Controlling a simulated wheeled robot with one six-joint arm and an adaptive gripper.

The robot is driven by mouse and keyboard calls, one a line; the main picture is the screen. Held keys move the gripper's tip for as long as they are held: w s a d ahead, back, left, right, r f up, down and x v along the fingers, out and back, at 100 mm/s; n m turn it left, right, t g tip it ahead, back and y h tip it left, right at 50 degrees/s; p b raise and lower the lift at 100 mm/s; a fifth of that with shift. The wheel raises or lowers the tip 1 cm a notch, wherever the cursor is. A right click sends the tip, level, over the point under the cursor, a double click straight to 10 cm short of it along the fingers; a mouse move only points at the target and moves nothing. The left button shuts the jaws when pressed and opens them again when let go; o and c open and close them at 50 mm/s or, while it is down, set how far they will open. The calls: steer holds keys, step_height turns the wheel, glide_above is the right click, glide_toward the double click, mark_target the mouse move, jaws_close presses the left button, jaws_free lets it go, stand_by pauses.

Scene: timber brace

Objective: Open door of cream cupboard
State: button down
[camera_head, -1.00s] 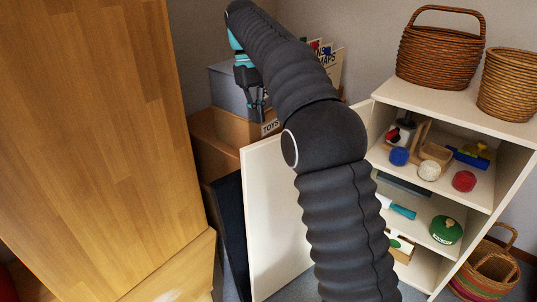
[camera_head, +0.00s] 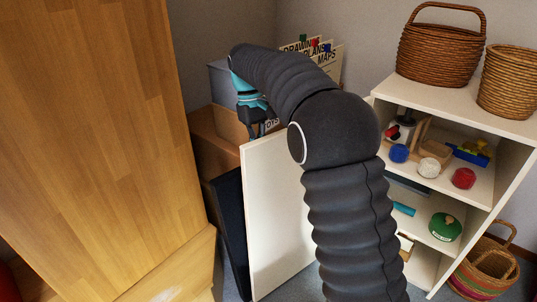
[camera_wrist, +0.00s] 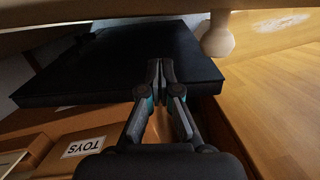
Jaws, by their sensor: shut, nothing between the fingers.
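The cream cupboard (camera_head: 446,97) stands at the right of the head view, its shelves exposed. Its door (camera_head: 272,215) stands swung wide open to the left, its upper part beside my arm. A round pale knob (camera_wrist: 218,36) juts from the cream surface at the top of the wrist view, apart from my fingers. My gripper (camera_head: 257,130) is shut and empty, just behind the door's top edge; its fingertips are partly hidden in the head view. In the wrist view the closed fingers (camera_wrist: 161,66) point at a dark panel. My arm hides part of the door and shelves.
A tall wooden cabinet (camera_head: 95,130) fills the left. A dark panel (camera_head: 231,225) leans between it and the door.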

mark_target(269, 154)
steer(key=shift+s+d+f, duration=0.1)
steer(key=shift+s+d, duration=0.55)
steer(key=shift+s, duration=0.2)
steer(key=shift+s+d+f, duration=0.1)
steer(key=shift+s+d, duration=0.5)
steer(key=shift+s, duration=0.25)
